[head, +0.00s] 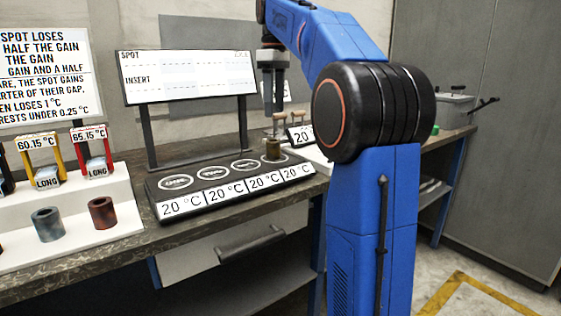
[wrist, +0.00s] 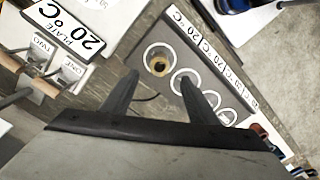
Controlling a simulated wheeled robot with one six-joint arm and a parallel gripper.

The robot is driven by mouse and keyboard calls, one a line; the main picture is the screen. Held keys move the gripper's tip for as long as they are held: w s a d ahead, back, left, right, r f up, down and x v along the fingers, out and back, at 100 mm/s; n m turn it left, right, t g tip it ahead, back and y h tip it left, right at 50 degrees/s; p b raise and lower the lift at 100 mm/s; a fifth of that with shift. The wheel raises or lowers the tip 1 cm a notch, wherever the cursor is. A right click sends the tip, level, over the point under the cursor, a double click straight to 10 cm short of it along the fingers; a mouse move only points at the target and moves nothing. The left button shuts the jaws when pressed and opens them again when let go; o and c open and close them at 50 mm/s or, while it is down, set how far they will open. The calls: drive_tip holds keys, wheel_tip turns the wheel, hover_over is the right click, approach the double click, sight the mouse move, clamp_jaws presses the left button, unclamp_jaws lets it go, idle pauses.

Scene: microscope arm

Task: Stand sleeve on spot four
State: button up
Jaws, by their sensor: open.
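A brown, brass-like sleeve (head: 272,150) stands upright on the far-right spot of the dark four-spot board (head: 232,186). In the wrist view the sleeve (wrist: 152,58) shows from above, inside the white ring of the end spot. The other three spots are bare. My gripper (head: 274,112) is above the sleeve, pointing down and apart from it. In the wrist view my gripper (wrist: 159,76) is open, with nothing between its fingers. A grey-blue sleeve (head: 48,225) and a red-brown sleeve (head: 102,213) stand on the white tray (head: 125,228) at left.
A sign board (head: 187,78) stands behind the spots. Red (head: 94,155) and yellow (head: 46,165) handled items with temperature tags stand at left. Wooden-handled items (wrist: 50,70) and a plate display (wrist: 72,28) are close beyond the end spot. My arm hides part of the bench.

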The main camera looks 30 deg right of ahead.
drive_tip(key=s+a+f+m, duration=0.1)
drive_tip(key=s+a+f, duration=0.2)
drive_tip(key=s+f, duration=0.1)
drive_tip(key=s+a+f+m+t, duration=0.1)
drive_tip(key=s+a+f, duration=0.3)
drive_tip(key=s, duration=0.1)
drive_tip(key=s+a+f+m+t, duration=0.1)
drive_tip(key=s+a+f, duration=0.2)
drive_tip(key=s+f, duration=0.2)
drive_tip(key=shift+s+a+f+m, duration=0.1)
drive_tip(key=shift+s+a+m, duration=0.2)
drive_tip(key=shift+s, duration=0.05)
drive_tip(key=s+a+f+m+t, duration=0.1)
drive_tip(key=s+a+f, duration=0.1)
drive_tip(key=s+f, duration=0.5)
drive_tip(key=s+a+f+m+t, duration=0.1)
drive_tip(key=s+a+f+m, duration=0.1)
drive_tip(key=s+f, duration=0.6)
wheel_tip(320, 180, down, 7)
drive_tip(key=shift+s+a+m+t, duration=0.2)
drive_tip(key=shift+a+m+t, duration=0.15)
drive_tip(key=shift+a, duration=0.3)
drive_tip(key=shift+c, duration=0.5)
